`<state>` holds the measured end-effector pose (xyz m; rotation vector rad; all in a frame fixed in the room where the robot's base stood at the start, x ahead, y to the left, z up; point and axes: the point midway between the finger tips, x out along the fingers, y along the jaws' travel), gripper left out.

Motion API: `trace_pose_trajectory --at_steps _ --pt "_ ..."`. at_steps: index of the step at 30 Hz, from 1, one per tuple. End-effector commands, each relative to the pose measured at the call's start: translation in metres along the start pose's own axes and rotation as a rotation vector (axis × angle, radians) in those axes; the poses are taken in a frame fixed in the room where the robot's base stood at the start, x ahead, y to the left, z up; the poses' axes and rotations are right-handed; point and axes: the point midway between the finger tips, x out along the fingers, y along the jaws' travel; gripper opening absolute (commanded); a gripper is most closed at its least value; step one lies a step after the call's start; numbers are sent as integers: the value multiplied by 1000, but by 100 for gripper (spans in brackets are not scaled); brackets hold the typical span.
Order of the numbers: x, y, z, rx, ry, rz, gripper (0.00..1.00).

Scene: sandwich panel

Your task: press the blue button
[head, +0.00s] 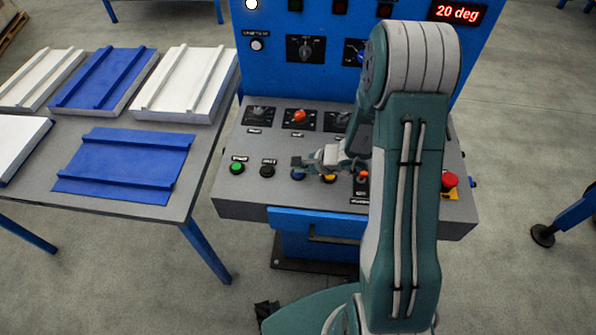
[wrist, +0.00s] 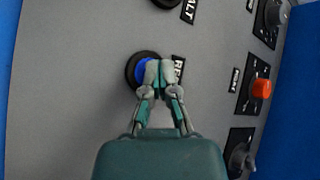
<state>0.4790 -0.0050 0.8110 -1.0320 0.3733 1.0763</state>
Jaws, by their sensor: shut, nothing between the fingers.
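The blue button (wrist: 142,70) is round with a black collar, and my fingertips partly cover it in the wrist view. In the head view the blue button (head: 298,175) shows just below my gripper, on the sloped grey panel. My gripper (head: 302,162) is shut and empty. In the wrist view the closed fingertips of my gripper (wrist: 159,68) lie over the right part of the button. I cannot tell whether they touch it or hover above it. A label beside the button is partly hidden by a finger.
A green button (head: 237,168) and a black button (head: 267,171) sit to the left on the panel (head: 240,205). A yellow button (head: 329,179) is close on the right. A red emergency stop (head: 449,180) is farther right. A table (head: 205,150) with blue and white panels stands left.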

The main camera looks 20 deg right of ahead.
Motion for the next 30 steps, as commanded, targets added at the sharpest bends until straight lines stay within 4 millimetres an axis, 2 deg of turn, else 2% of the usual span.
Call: trace_pose_trajectory --at_steps 10,20,30 --pt "-11 -7 8 0 1 0 0" --pt "-12 -8 9 -1 0 0 0" --pt "-32 -23 23 -2 1 -2 0"
